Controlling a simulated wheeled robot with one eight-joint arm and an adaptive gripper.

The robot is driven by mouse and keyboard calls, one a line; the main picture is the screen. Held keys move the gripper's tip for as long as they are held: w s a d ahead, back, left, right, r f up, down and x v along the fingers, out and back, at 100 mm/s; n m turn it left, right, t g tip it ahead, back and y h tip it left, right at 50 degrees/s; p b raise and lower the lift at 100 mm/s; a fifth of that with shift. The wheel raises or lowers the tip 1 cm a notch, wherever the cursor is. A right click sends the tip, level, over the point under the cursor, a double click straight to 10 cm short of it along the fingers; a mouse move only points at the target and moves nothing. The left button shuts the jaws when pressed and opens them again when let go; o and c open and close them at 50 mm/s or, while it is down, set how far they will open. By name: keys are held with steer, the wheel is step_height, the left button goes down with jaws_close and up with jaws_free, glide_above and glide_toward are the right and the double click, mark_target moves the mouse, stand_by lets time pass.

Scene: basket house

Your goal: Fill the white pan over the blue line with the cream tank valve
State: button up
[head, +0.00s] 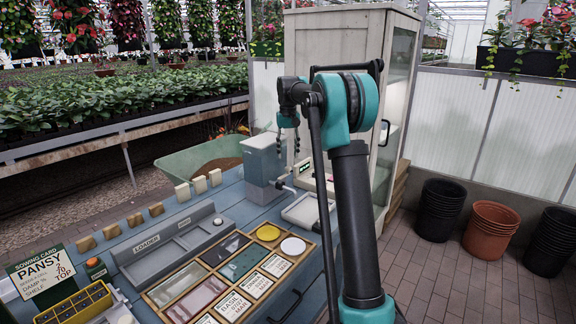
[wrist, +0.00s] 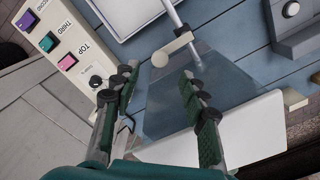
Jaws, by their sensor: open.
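The grey-blue tank (head: 264,160) stands on the blue table, with a spout at its lower right. The cream valve (wrist: 174,51) shows in the wrist view as a flat lever with a rounded end, beside a pale rod. The white pan (head: 297,214) sits at the tank's right, partly behind my arm; its rim also shows in the wrist view (wrist: 118,33). I cannot make out its blue line or any water in it. My gripper (head: 288,148) hangs above the tank's right side. In the wrist view my gripper (wrist: 157,74) is open and empty, its fingertips just short of the valve.
A cream box with coloured buttons (wrist: 62,48) and a knob stands at the left in the wrist view. On the table are a grey loader tray (head: 170,240), a wooden sectioned tray (head: 228,275) and a sowing card (head: 40,273). A cabinet (head: 335,40) stands behind.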

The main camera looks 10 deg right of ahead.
mark_target(288, 167)
step_height(288, 167, down, 6)
steer(key=shift+r, duration=0.1)
stand_by(0.4)
jaws_close()
